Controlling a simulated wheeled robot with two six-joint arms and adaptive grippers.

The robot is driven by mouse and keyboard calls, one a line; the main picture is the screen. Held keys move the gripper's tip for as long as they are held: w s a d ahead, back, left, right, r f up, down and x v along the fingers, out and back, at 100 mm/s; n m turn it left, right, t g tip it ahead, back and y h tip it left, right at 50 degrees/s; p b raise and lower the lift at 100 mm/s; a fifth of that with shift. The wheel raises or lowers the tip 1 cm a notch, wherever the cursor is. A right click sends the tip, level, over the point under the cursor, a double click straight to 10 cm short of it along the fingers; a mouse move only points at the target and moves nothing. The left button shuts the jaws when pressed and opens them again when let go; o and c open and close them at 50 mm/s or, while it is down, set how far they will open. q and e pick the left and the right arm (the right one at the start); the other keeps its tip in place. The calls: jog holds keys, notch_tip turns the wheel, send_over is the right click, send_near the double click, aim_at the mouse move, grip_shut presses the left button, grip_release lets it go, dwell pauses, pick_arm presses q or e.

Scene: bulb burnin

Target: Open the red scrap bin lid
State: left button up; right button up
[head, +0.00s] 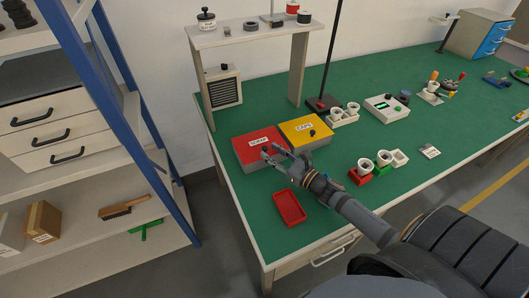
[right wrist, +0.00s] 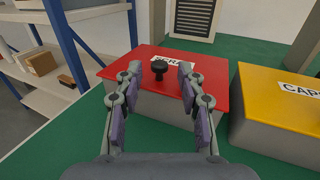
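The red scrap bin (head: 246,156) stands on the green table with its red lid shut and a white label on top. In the right wrist view the red lid (right wrist: 215,75) carries a black knob (right wrist: 159,68), which partly covers the label. My right gripper (head: 275,152) is over the front of the bin lid. In the right wrist view my right gripper (right wrist: 158,75) is open, with its fingers on either side of the knob and visible gaps between them and it. Nothing is held. My left gripper is not in view.
A yellow caps bin (head: 291,126) stands right beside the scrap bin. A red tray (head: 289,207) lies in front, near the table edge. Cups in holders (head: 366,172) stand to the right. A shelf stand (head: 250,34) rises behind the bins.

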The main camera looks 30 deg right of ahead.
aim_at(266, 148)
jog(key=shift+w+a+r+p, duration=0.15)
jog(key=shift+w+r+p, duration=0.1)
jog(key=shift+w, duration=0.2)
jog(key=shift+w+a+r+p, duration=0.15)
jog(key=shift+w+r, duration=0.05)
jog(key=shift+w, duration=0.25)
jog(key=shift+w+a, duration=0.1)
jog(key=shift+w, duration=0.25)
jog(key=shift+w+a+f+p, duration=0.25)
jog(key=shift+w+p, duration=0.1)
jog(key=shift+w, duration=0.2)
grip_shut()
